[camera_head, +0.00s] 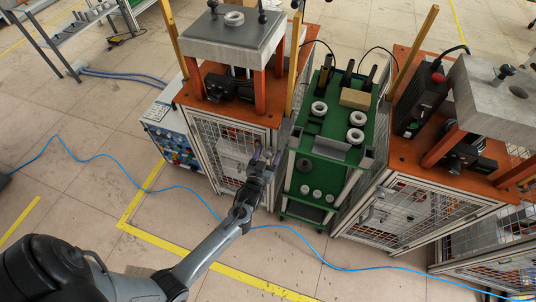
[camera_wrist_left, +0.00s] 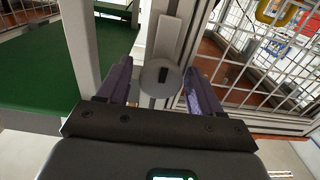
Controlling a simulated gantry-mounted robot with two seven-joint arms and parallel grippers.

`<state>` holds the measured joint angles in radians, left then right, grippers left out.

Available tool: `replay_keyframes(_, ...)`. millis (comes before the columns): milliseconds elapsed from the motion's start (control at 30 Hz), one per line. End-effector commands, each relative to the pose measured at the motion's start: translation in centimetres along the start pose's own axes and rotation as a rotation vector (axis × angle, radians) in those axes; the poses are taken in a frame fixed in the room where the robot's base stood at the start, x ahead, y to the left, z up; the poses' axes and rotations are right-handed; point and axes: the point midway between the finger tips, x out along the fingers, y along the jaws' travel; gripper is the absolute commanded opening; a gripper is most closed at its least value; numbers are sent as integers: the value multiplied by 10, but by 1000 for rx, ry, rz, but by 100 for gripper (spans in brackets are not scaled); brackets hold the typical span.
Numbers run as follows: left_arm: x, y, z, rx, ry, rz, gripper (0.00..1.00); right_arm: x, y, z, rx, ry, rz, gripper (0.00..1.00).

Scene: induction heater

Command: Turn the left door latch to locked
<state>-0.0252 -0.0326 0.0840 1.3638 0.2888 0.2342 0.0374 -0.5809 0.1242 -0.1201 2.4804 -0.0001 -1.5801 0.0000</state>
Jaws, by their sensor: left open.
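The left station's mesh door (camera_head: 228,155) is below its orange worktop. My left gripper (camera_head: 264,156) is at the right edge of that door and hides the latch in the head view. In the left wrist view, the latch (camera_wrist_left: 160,78) is a round grey disc with a dark, slightly tilted slot, on a pale metal frame post. The left gripper's purple fingers (camera_wrist_left: 157,84) are open, one on each side of the latch. Whether they touch it, I cannot tell. My right gripper is not in view.
A green cart (camera_head: 331,150) with grey rings and a cardboard box stands close right of the gripper. A second orange-topped station (camera_head: 410,205) is further right. A blue hose (camera_head: 105,160) crosses the floor. Open floor lies in front.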

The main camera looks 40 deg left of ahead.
Motion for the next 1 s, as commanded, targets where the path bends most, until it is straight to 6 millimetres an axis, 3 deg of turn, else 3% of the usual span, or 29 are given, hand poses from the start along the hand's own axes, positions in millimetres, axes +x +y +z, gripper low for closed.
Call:
replay_keyframes(167,0,0,0,0,0,0,64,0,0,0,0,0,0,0)
replay_keyframes(400,0,0,0,0,0,0,27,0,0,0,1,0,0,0)
replay_keyframes(500,0,0,0,0,0,0,16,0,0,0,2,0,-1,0)
replay_keyframes(1000,0,1,-2,152,-2,1,16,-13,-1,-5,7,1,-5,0)
